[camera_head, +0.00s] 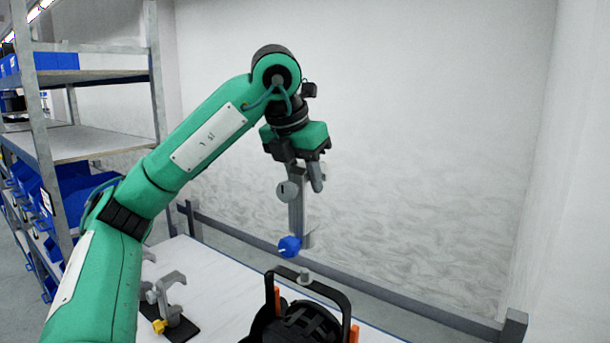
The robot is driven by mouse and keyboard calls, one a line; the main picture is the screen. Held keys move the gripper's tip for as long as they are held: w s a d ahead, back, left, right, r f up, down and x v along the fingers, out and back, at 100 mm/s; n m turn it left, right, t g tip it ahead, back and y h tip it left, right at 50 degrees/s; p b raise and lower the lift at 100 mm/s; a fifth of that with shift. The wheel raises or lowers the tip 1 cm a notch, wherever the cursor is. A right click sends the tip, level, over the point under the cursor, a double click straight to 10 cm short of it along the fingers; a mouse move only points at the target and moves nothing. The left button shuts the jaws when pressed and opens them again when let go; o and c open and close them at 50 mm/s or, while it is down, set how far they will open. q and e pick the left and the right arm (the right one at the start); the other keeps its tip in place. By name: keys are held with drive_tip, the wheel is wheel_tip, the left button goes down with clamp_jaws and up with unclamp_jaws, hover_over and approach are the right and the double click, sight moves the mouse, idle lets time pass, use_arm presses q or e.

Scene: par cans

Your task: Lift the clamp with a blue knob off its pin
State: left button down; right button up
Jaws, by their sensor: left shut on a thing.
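The grey clamp with a blue knob (296,215) hangs upright in the air in the head view, its blue knob (289,247) at the lower end. My left gripper (303,178) points down and is shut on the upper part of this clamp. The clamp is above a black par can (300,325) with a black yoke (330,291). A short grey stub (305,277) stands on the yoke, below the clamp, with a visible gap between them. My right gripper is not in view.
A grey clamp with a yellow knob (172,287) stands on a black base (181,331) on the white table (215,262), left of the par can. Shelving with blue bins (85,192) stands at the left. A grey rail (350,275) runs behind the table, before a white wall.

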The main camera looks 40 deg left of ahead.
sight(305, 192)
use_arm(q)
drive_tip(key=shift+f+b, duration=0.5)
drive_tip(key=shift+f, duration=0.3)
drive_tip(key=shift+f+b, duration=0.55)
drive_tip(key=shift+f, duration=0.45)
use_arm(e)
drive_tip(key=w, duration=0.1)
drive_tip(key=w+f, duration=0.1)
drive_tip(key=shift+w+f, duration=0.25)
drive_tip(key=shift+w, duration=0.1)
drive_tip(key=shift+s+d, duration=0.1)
use_arm(q)
drive_tip(key=shift+f, duration=0.1)
